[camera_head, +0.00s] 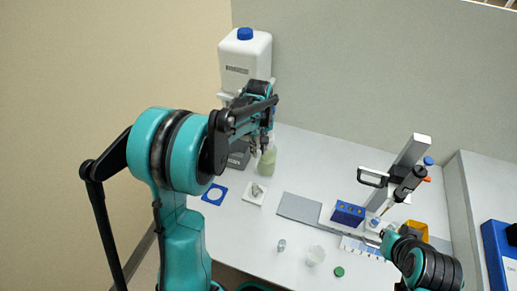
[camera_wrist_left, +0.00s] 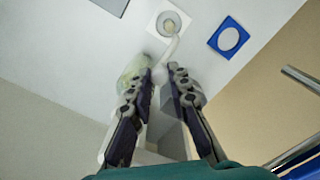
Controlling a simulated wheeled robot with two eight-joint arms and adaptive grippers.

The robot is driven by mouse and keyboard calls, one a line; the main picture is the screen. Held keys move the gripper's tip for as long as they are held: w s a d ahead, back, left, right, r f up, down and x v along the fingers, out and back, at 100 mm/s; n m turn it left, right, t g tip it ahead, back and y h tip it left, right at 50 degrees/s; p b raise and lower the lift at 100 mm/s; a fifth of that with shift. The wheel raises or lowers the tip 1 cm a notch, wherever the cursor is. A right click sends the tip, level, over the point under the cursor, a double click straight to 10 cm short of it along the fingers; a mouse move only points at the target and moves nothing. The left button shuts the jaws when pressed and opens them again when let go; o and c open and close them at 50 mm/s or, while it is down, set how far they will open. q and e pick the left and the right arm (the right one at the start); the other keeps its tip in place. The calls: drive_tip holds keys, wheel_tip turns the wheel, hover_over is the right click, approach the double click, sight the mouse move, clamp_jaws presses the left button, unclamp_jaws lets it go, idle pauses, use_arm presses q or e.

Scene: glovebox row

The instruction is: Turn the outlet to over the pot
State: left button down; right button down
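A pale curved outlet (camera_wrist_left: 174,46) shows in the left wrist view. Its tip appears over or close beside a small round pot (camera_wrist_left: 171,22) on a white square plate. In the head view the pot (camera_head: 255,190) stands below my left gripper. My left gripper (camera_wrist_left: 159,74) is open, its fingers apart, with the base of the outlet by the right fingertip. I cannot tell whether they touch. In the head view my left gripper (camera_head: 265,138) is in front of the dispenser and hides the outlet. My right gripper (camera_head: 382,235) is at lower right, its fingers unclear.
A white tank (camera_head: 245,58) with a blue cap stands at the back. A greenish bottle (camera_head: 267,161) is close by my left gripper. A blue square with a round opening (camera_head: 214,194) lies left of the pot. A pipette stand (camera_head: 409,152) and blue box (camera_head: 348,213) are at right.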

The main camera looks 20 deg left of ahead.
use_arm(q)
drive_tip(key=shift+a, duration=0.1)
drive_tip(key=w+a+m, duration=0.1)
drive_tip(key=a+m, duration=0.5)
drive_tip(key=m, duration=0.1)
drive_tip(key=shift+w, duration=0.4)
drive_tip(key=shift+m, duration=0.3)
drive_tip(key=c, duration=1.4)
unclamp_jaws()
wheel_tip(320, 180, up, 12)
drive_tip(key=shift+r, duration=0.1)
